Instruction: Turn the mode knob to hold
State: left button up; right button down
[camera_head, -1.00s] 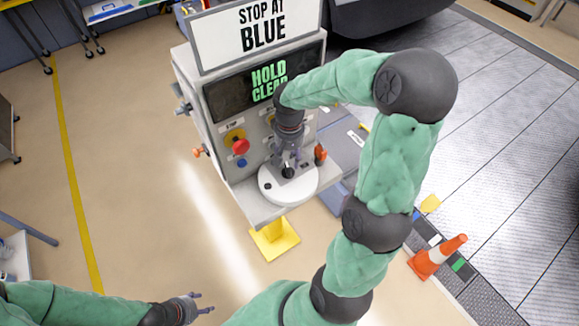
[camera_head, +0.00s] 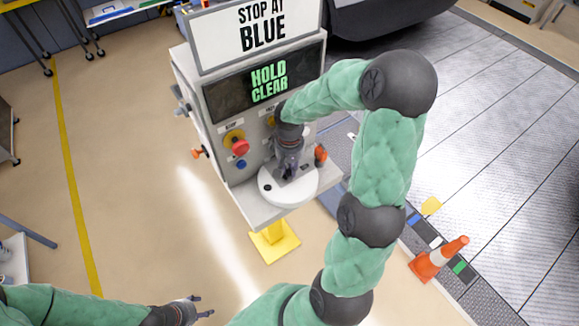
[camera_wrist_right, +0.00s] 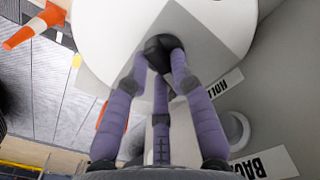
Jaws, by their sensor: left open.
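The grey console (camera_head: 215,140) stands in the middle of the head view, with a white round plate (camera_head: 283,192) on its low ledge. The black knob (camera_wrist_right: 158,46) sits on that plate in the right wrist view; I take it for the mode knob. My right gripper (camera_head: 289,172) reaches down over the plate and hides most of the knob in the head view. In the wrist view its purple fingers (camera_wrist_right: 160,78) close around the knob's sides. Labels reading HOLD (camera_wrist_right: 226,83) and BACK (camera_wrist_right: 264,165) show beside the plate, partly cut off. My left gripper (camera_head: 200,304) is open and empty, low on the left.
The console screen (camera_head: 265,82) reads HOLD CLEAR, under a sign (camera_head: 262,30) reading STOP AT BLUE. A red button (camera_head: 240,147), a blue button (camera_head: 241,164) and an orange knob (camera_head: 320,154) are close to my right gripper. A traffic cone (camera_head: 438,260) stands at right.

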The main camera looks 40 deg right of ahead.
jog(key=n+p, duration=0.1)
jog(key=n, duration=0.3)
jog(key=shift+w+n, duration=0.15)
jog(key=shift+n, duration=0.15)
jog(key=c, duration=1.1)
grip_release()
jog(key=shift+o, duration=0.2)
notch_tip(320, 180, up, 12)
